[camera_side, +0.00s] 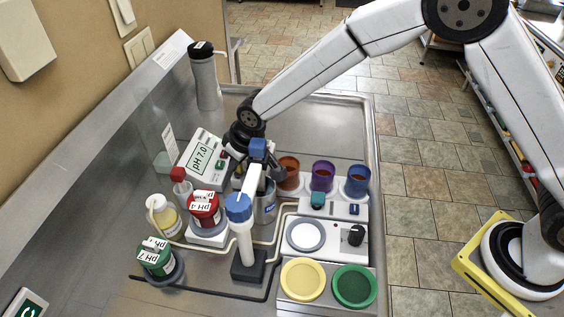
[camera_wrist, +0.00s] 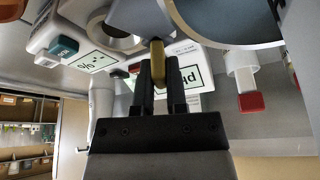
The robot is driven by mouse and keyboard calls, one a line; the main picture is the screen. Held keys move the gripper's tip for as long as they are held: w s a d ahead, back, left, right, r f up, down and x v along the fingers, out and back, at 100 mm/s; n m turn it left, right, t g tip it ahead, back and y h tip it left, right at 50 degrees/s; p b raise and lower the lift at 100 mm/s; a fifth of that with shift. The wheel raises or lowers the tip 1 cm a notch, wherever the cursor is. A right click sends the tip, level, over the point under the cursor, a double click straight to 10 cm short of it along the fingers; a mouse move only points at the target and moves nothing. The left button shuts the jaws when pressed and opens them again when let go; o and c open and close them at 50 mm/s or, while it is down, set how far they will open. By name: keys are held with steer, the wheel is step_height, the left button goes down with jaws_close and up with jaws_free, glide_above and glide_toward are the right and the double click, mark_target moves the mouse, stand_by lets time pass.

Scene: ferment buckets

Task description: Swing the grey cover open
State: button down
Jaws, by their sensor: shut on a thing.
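My gripper (camera_wrist: 158,72) is shut on a slim brass-coloured piece (camera_wrist: 157,62) between its two black fingers in the wrist view. In the side view, my dark wrist is above the grey cup (camera_side: 267,207), behind the blue-and-white stand (camera_side: 244,222). My fingertips and the top of the cup are hidden there, so I cannot tell how far the cover is open.
The pH meter (camera_side: 202,157) stands at the left of my wrist. Orange, purple and blue buckets (camera_side: 322,178) stand at the right. Yellow and green discs (camera_side: 354,286) are at the front right. The rear tray (camera_side: 325,125) is clear.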

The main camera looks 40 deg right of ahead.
mark_target(245, 174)
steer(key=c, duration=0.7)
jaws_free()
steer(key=shift+o, duration=0.2)
steer(key=shift+r, duration=0.15)
steer(key=shift+s+d+r, duration=0.1)
steer(key=shift+s+r, duration=0.1)
steer(key=shift+r, duration=0.25)
step_height(245, 174, up, 10)
steer(key=s, duration=0.1)
steer(key=shift+s+d+r, duration=0.15)
steer(key=shift+d+r, duration=0.1)
steer(key=shift+d, duration=0.05)
